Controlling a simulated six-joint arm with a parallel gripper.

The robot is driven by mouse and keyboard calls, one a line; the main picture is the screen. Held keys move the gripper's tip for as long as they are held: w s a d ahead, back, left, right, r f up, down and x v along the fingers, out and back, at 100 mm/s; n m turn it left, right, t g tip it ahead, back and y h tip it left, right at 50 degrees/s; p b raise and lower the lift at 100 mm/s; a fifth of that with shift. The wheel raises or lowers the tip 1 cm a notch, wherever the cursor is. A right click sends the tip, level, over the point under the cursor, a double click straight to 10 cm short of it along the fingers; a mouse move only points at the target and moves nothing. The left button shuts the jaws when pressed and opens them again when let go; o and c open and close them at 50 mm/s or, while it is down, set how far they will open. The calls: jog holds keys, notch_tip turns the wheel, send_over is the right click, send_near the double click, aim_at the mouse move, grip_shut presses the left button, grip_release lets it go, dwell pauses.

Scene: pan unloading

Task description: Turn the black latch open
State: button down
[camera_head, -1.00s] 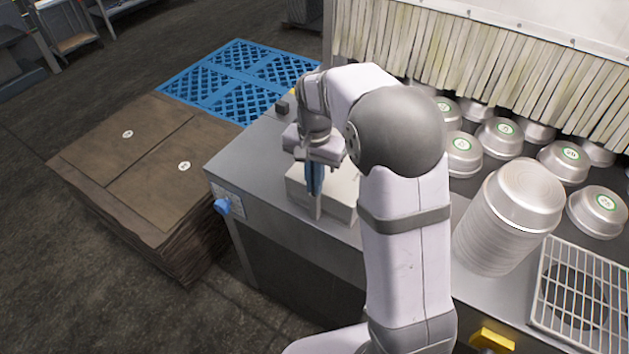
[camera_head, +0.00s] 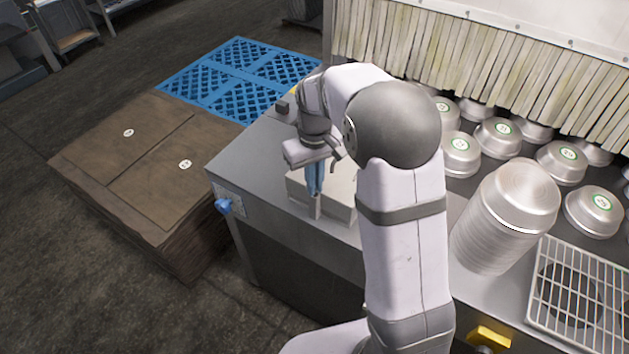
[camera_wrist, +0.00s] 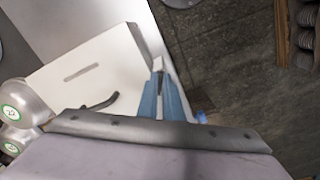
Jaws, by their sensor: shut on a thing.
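My gripper (camera_head: 315,192) points down over a pale box (camera_head: 340,195) on the steel counter. Its blue fingers are shut on a thin pale upright piece (camera_head: 315,209) at the box's near left side. The wrist view shows this piece (camera_wrist: 158,66) between the blue fingers (camera_wrist: 160,97); I cannot tell whether it is joined to the box. A dark curved rod (camera_wrist: 101,103) shows beside my gripper over the box; I cannot tell whether it is a latch or part of my gripper. No black latch is clearly seen.
A small dark block (camera_head: 283,105) is at the counter's far edge. Metal pans (camera_head: 497,138) and a tall pan stack (camera_head: 505,215) stand right of my arm, near a wire rack (camera_head: 580,295). Brown sheets (camera_head: 130,160) and a blue pallet (camera_head: 238,80) lie left.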

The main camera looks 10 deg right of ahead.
jog(key=n, duration=0.6)
jog(key=shift+p, duration=0.3)
jog(key=shift+n, duration=0.3)
jog(key=c, duration=1.9)
grip_release()
jog(key=shift+r+b, duration=1.15)
jog(key=shift+r, duration=2.55)
